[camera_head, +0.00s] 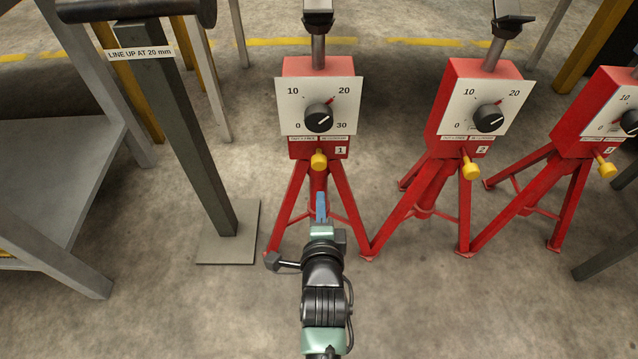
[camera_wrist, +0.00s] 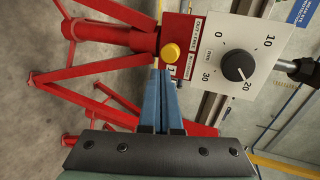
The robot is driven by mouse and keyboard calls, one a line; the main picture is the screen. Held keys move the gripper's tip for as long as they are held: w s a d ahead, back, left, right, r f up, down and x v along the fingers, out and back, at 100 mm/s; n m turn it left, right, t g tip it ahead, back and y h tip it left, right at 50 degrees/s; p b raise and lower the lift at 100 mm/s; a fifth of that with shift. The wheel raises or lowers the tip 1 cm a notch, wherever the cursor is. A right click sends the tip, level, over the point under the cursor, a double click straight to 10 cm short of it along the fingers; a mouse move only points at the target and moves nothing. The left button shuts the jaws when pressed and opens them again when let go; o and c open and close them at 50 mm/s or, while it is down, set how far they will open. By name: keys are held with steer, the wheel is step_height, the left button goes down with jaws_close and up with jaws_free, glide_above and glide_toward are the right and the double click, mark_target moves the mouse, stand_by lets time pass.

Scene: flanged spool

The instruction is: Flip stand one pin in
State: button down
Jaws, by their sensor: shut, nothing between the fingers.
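Stand one (camera_head: 298,147) is a red tripod stand marked 1, upright on the floor. Its yellow pin knob (camera_head: 319,160) juts out at the front below the dial plate. The pin knob (camera_wrist: 170,53) also shows in the wrist view, just beyond my fingertips. My gripper (camera_head: 321,198) is shut and empty, below and in front of the knob in the head view. Its blue fingers (camera_wrist: 163,73) lie together in the wrist view. Whether the tips touch the knob is unclear. The black dial knob (camera_wrist: 237,67) on the white plate has a white mark.
Stand two (camera_head: 462,102) and a third red stand (camera_head: 591,105) are to the right, each with a yellow knob. A dark post (camera_head: 183,120) labelled "LINE UP AT 20 mm" stands on a base plate at left. A grey table (camera_head: 60,160) is farther left. Floor in front is clear.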

steer(key=p+v, duration=0.2)
steer(key=v, duration=0.4)
steer(key=shift+w+r, duration=0.1)
stand_by(0.4)
